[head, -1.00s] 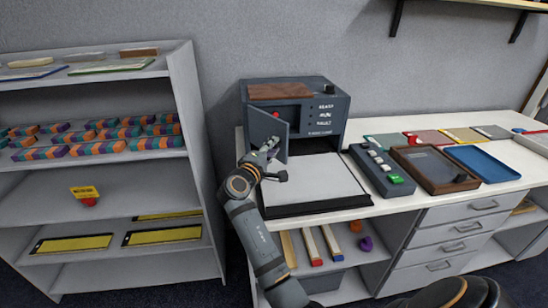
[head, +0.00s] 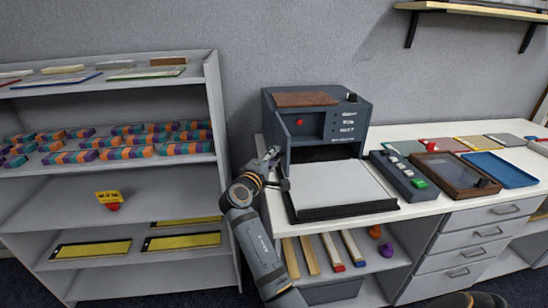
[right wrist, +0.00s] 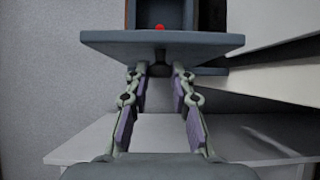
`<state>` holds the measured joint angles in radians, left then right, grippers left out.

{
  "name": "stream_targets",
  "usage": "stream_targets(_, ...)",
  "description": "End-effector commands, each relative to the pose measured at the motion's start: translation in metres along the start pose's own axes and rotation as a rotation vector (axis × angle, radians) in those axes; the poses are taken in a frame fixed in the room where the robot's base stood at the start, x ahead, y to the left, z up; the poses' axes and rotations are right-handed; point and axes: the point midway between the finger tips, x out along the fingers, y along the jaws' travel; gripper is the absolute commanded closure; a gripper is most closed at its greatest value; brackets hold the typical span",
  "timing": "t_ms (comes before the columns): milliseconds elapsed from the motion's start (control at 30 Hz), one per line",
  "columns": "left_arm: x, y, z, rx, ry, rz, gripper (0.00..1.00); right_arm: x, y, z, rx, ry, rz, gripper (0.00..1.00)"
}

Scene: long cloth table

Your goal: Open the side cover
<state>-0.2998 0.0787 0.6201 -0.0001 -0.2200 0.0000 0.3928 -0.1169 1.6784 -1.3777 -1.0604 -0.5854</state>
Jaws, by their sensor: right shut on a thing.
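The dark grey machine (head: 345,122) stands at the back of the table. Its side cover (head: 283,138) is swung out on the left of the front and points toward me, seen nearly edge-on. The opened bay shows a red button (head: 299,122), which also appears in the right wrist view (right wrist: 159,27) beyond the cover (right wrist: 160,42). My right gripper (head: 273,158) is at the cover's outer face. In the right wrist view its fingertips (right wrist: 160,72) meet at a small dark knob on the cover, partly hidden. My left gripper is not in view.
A white plate in a black tray (head: 345,216) lies before the machine. A button box (head: 405,177), brown tray (head: 455,174) and blue tray (head: 499,169) lie to the right. A grey shelf unit (head: 217,120) stands left, with a gap between it and the table.

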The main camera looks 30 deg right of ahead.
Motion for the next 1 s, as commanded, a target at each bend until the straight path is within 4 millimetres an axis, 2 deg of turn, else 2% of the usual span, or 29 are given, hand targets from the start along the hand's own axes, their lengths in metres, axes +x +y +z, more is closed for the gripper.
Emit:
stream_targets(33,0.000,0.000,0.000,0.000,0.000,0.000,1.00,0.001,0.005,-0.002,0.004,0.007,0.009,1.00)
stream_targets(333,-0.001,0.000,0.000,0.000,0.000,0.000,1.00,0.001,0.006,-0.001,0.005,0.006,0.011,1.00)
stream_targets(367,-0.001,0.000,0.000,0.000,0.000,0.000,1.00,0.001,0.006,-0.001,0.005,0.006,0.012,0.73)
stream_targets(500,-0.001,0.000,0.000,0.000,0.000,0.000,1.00,0.001,0.005,-0.001,0.004,0.004,0.010,0.54)
stream_targets(833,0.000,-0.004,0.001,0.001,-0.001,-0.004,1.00,0.001,0.006,-0.001,0.004,0.002,0.006,0.54)
stream_targets(1000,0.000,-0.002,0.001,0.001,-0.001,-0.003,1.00,0.001,0.036,-0.001,0.008,0.002,0.010,0.54)
